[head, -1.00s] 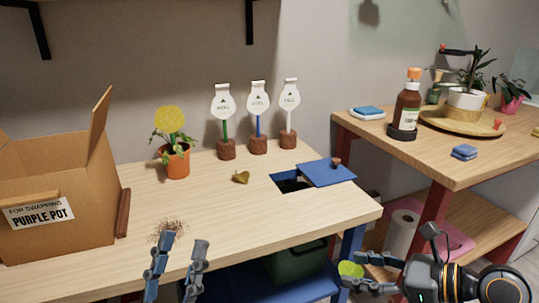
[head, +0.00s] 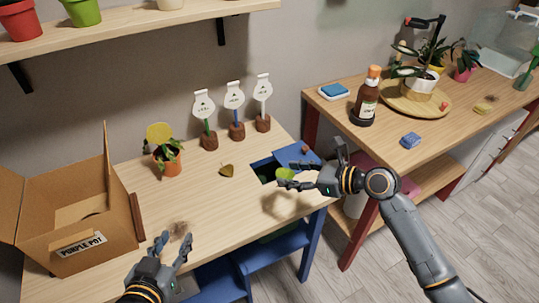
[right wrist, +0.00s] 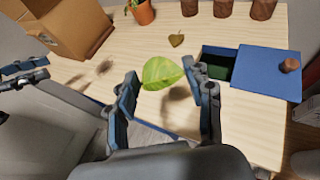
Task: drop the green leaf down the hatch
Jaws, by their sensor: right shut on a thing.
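My right gripper (head: 284,175) is shut on the green leaf (head: 286,173), which also shows between the fingertips in the right wrist view (right wrist: 161,73). The leaf is held above the table, near the front of the hatch opening (right wrist: 219,64). The hatch (head: 264,170) is a dark square hole in the tabletop. Its blue lid (head: 297,155) with a brown knob lies slid to the right, leaving the hole uncovered. My left gripper (head: 175,243) is open and empty over the table's front left part.
A yellowed leaf (head: 227,170) lies on the table left of the hatch. A potted plant (head: 167,165), several label stakes in brown stands and a cardboard box (head: 80,225) stand farther left. A second table (head: 345,113) at right holds a bottle (head: 368,95) and plants.

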